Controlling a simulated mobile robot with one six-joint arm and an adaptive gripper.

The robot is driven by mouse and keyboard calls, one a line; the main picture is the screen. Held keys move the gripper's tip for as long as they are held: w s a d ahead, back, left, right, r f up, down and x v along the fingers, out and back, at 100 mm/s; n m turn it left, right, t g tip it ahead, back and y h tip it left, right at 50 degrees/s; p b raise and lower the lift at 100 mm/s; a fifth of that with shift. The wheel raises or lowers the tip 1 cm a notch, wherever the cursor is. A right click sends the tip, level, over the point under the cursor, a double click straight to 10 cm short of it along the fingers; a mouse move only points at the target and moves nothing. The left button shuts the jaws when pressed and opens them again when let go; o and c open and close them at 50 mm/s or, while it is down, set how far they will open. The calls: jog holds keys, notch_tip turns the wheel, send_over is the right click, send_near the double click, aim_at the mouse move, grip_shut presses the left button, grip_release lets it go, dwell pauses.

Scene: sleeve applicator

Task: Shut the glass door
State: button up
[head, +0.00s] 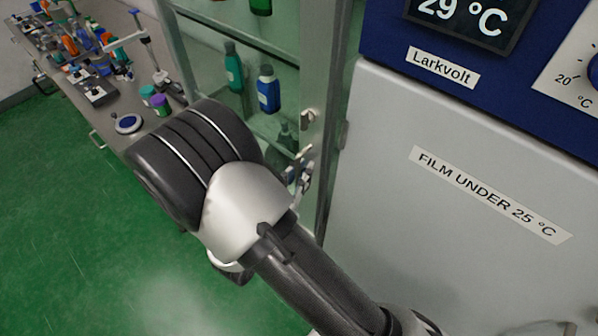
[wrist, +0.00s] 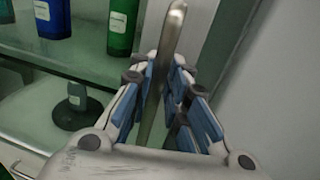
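The glass door's pale metal frame (head: 325,75) stands upright just left of the large grey machine in the head view. How far the door stands open is hard to tell. A slim metal bar handle (wrist: 172,40) runs upright through the middle of the wrist view. My gripper (wrist: 165,68) has its blue-padded fingers on both sides of this bar, close against it, and looks shut on it. In the head view my gripper (head: 301,172) is small and partly hidden behind my wrist, beside the frame. A metal latch fitting (head: 308,120) sits on the frame above it.
Glass shelves hold a teal bottle (head: 234,68) and a blue bottle (head: 268,90); bottles also stand near my fingers in the wrist view. The grey machine (head: 440,220) blocks the right. A cluttered bench (head: 85,60) stands left. Green floor (head: 60,220) is open at lower left.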

jog(key=shift+o, duration=0.4)
jog(key=shift+a, duration=0.1)
jog(key=shift+s+a, duration=0.2)
jog(key=shift+s, duration=0.05)
jog(key=v, duration=1.1)
jog(key=shift+s, duration=0.2)
